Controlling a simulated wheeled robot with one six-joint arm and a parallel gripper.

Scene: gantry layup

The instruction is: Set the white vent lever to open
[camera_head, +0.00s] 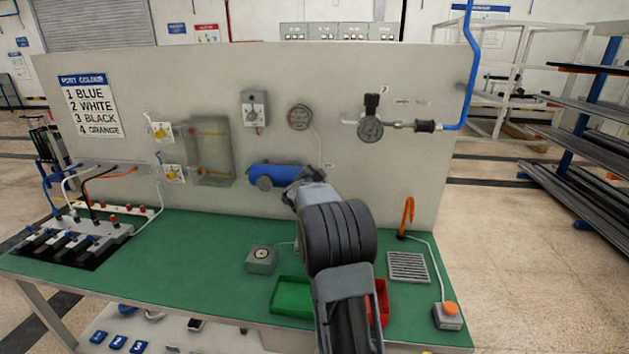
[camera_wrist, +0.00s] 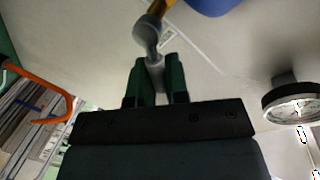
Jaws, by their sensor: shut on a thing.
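The vent lever (camera_wrist: 147,38) shows in the wrist view as a pale grey-white handle with a rounded end beside a brass fitting (camera_wrist: 160,8). The fitting is by the blue tank (camera_wrist: 210,5), which is cut off at the top. My gripper (camera_wrist: 159,80) has its two green-padded fingers closed on the lever's shank. In the head view my gripper (camera_head: 303,178) is at the right end of the blue tank (camera_head: 270,175) on the grey panel and hides the lever. I cannot tell from these views whether the lever stands at open or closed.
A round gauge (camera_head: 299,117) is on the panel above the tank and also shows in the wrist view (camera_wrist: 294,101). A valve (camera_head: 370,127) with a black handle is further right. Below are a green tray (camera_head: 290,297), a red tray (camera_head: 383,300) and an orange hook (camera_head: 407,213).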

